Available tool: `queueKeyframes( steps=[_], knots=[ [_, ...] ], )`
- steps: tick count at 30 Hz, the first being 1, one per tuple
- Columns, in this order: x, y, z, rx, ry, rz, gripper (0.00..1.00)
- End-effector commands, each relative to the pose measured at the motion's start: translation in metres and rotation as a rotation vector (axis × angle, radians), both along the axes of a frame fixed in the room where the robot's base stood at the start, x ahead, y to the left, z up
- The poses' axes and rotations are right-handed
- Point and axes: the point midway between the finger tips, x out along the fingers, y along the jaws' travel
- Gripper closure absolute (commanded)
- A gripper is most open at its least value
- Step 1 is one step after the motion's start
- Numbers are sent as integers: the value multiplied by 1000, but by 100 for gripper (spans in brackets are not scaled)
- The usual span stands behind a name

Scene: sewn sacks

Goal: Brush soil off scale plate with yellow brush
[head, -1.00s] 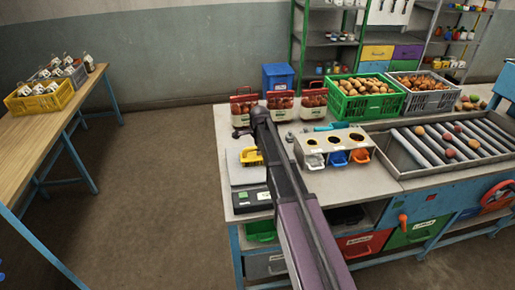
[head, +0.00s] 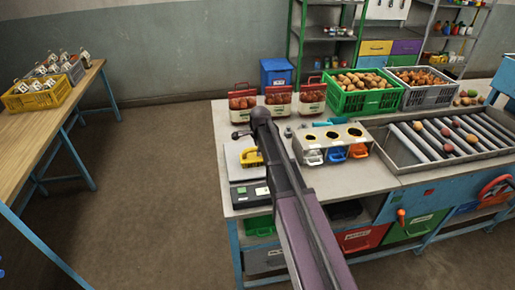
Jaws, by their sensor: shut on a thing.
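The yellow brush (head: 251,157) is over the pale scale plate (head: 236,169), at the left end of the workbench. I cannot tell whether its bristles touch the plate. My gripper (head: 259,153) is shut on the brush, mostly hidden behind my own dark arm. The scale's front panel (head: 241,191) with a green display is at the near side of the plate. The arm and brush cover part of the plate. Soil on it is too small to make out.
Filled red-and-white bags (head: 277,97) stand behind the scale. A bin rack (head: 331,136) with white, blue and orange bins is right of my arm. Green (head: 329,96) and grey (head: 406,99) crates and a roller tray (head: 380,151) lie further right. Floor left of the bench is clear.

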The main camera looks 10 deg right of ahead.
Motion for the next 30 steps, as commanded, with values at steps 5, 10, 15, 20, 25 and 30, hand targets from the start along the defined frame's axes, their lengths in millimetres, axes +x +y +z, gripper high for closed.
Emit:
queueKeyframes(
  steps=[5, 10, 15, 20, 25, 30],
  knots=[
    [0, 0, 0, 0, 0, 0, 100],
    [0, 0, 2, 0, 0, 0, 100],
    [0, 0, 12, 0, 0, 0, 100],
    [0, 0, 24, 0, 0, 0, 100],
    [0, 0, 36, 0, 0, 0, 100],
    [0, 0, 48, 0, 0, 0, 100]
  ],
)
